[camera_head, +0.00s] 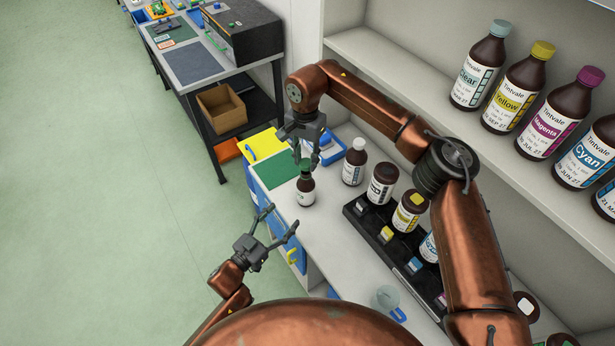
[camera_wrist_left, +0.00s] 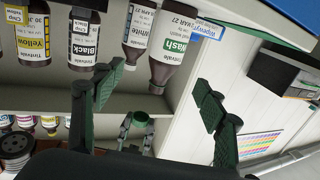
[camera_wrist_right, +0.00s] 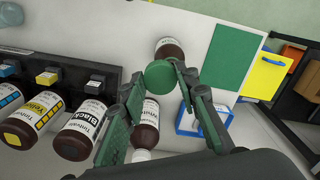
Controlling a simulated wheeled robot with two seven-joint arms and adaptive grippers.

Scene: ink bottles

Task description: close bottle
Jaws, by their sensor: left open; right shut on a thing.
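A brown bottle (camera_head: 306,191) with a white label stands on the white bench. My right gripper (camera_head: 306,158) points down over it, shut on a green cap (camera_wrist_right: 160,74). In the right wrist view the cap sits between the fingertips and partly covers the bottle (camera_wrist_right: 170,48). The cap is at or just above the bottle's neck; I cannot tell whether it is seated. My left gripper (camera_head: 267,236) is open and empty, beside the bench's front edge, lower left of the bottle. It also shows open in the left wrist view (camera_wrist_left: 158,90).
A white-capped bottle (camera_head: 355,162) stands close right of the brown bottle. A black rack (camera_head: 361,217) with several ink bottles lies further right. A green mat (camera_head: 279,171), a yellow sheet (camera_head: 265,148) and a blue tray (camera_head: 334,152) lie behind. Large bottles line the shelf (camera_head: 400,72).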

